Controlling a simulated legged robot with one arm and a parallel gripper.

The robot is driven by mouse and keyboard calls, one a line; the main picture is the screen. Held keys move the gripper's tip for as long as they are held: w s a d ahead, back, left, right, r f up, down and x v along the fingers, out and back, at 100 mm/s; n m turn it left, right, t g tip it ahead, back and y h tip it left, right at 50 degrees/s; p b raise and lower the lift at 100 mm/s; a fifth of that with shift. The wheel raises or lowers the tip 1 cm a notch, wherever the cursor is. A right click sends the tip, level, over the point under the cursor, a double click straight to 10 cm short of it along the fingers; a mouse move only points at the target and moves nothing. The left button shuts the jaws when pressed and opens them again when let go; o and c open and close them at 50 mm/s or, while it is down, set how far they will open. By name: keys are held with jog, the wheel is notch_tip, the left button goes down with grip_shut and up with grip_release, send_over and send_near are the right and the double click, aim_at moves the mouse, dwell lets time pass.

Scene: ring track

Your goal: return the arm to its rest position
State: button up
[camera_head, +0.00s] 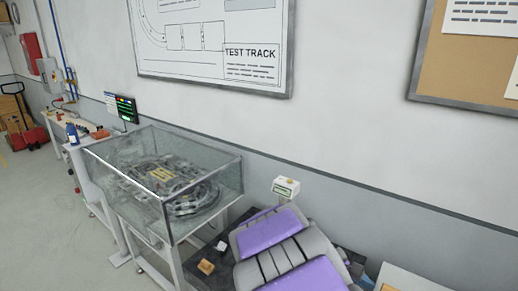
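Purple and grey ribbed parts fill the lower middle of the head view. They may be part of my own arm or body, but I cannot tell which link they are. I cannot make out any gripper fingers, so whether my gripper is open or shut does not show. No held object can be seen.
A glass case (160,180) with a ring track inside stands on a frame left of centre. A dark surface beside it bears an orange block (206,266) and a white block (221,246). A small device (287,187) stands by the wall. Open floor (40,220) lies left.

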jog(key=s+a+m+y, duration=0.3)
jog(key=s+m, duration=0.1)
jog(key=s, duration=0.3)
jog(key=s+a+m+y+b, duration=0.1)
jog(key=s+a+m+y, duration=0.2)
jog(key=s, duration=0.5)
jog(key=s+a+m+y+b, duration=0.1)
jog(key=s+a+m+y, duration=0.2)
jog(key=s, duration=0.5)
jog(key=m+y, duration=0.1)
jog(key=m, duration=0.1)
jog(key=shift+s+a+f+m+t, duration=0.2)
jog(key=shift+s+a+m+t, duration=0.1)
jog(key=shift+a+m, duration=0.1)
